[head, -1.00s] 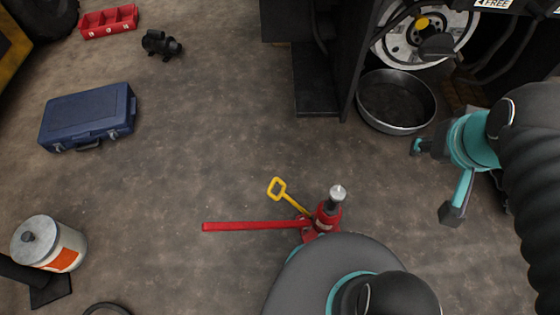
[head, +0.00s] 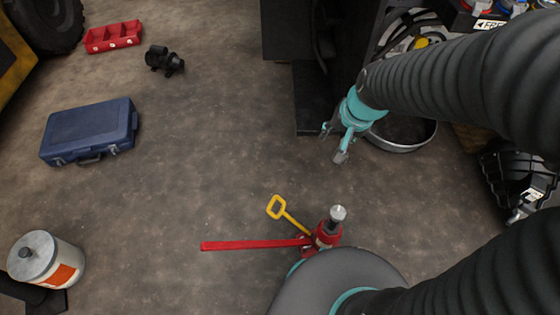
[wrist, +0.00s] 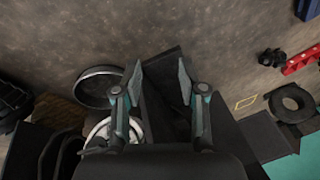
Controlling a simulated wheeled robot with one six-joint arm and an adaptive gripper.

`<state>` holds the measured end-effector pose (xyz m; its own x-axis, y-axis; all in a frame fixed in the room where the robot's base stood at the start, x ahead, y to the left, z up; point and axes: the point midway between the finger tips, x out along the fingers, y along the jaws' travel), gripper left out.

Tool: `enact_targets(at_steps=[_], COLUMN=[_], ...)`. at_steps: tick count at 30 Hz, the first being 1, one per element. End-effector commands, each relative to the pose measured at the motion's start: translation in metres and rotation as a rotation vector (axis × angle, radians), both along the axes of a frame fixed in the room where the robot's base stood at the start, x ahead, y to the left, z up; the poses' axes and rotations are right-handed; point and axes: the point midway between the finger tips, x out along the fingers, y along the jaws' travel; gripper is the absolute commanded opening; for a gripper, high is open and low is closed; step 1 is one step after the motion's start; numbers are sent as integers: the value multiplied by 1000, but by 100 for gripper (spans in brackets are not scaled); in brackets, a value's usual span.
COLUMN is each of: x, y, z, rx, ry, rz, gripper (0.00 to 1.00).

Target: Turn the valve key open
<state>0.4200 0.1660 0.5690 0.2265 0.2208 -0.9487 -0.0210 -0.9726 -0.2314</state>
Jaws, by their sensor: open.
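The yellow valve key (head: 277,207) has a loop handle and a thin shaft that slants down right to the base of a red bottle jack (head: 327,231). The jack stands on the floor, partly hidden at the bottom by my own arm. A long red lever (head: 250,244) reaches left from the jack. My gripper (head: 333,144) is open and empty above the floor, up and right of the key in the head view and apart from it. In the wrist view its spread fingers (wrist: 160,75) have nothing between them, and neither key nor jack shows.
A round metal pan (head: 405,134) is partly hidden behind my gripper, beside the dark forklift frame. A blue case (head: 90,130), a red tray (head: 113,36), a black motor-like part (head: 163,61) and a metal can (head: 48,260) lie left.

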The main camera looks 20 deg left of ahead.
Motion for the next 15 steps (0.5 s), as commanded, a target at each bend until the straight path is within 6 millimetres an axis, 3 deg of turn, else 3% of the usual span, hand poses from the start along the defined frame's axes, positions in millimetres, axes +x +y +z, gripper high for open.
enact_targets(at_steps=[7,15], x=[6,-6], y=[53,101], z=[-68,-148], rx=[5,-20], ry=[92,171], rz=[-25,-66], gripper=[41,41])
